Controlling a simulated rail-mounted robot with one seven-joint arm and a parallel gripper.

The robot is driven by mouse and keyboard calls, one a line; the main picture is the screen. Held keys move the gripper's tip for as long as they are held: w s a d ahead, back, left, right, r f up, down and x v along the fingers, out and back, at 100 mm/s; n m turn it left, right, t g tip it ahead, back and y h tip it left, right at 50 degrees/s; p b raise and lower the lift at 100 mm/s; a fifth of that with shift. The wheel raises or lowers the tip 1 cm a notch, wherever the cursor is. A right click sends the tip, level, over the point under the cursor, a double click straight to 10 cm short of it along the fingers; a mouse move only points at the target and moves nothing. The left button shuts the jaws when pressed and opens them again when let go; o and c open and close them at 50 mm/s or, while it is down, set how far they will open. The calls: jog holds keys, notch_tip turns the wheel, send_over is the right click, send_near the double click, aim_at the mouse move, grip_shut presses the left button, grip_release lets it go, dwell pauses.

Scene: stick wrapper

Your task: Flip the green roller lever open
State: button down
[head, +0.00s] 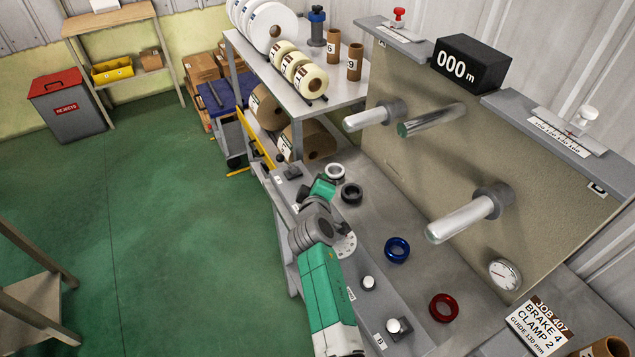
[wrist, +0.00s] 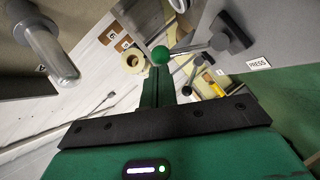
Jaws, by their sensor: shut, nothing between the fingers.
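A green ball knob (wrist: 161,55) on a thin metal lever (wrist: 190,48) shows in the wrist view, top centre. The lever runs right to a dark pivot block (wrist: 231,36). My gripper (wrist: 160,76) is shut and empty, with its tips just below the knob in the picture; I cannot tell whether they touch it. In the head view my green arm reaches over the bench's left side, and I cannot make out the knob there. A metal roller with a green end (head: 431,120) sticks out from the upright panel.
A PRESS label (wrist: 258,64) is beside the pivot block. Black (head: 351,193), blue (head: 397,250) and red (head: 444,307) rings lie on the bench. Other rollers (head: 470,217) project from the panel (head: 540,190). Brown rolls (head: 310,140) stand beyond my arm.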

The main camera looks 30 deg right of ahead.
jog(key=w+a+r+p+v, duration=0.1)
jog(key=p+v, duration=0.4)
jog(key=v, duration=0.8)
jog(key=shift+w+a+r+p, duration=0.2)
jog(key=shift+w+r+p, duration=0.15)
jog(key=shift+r, duration=0.05)
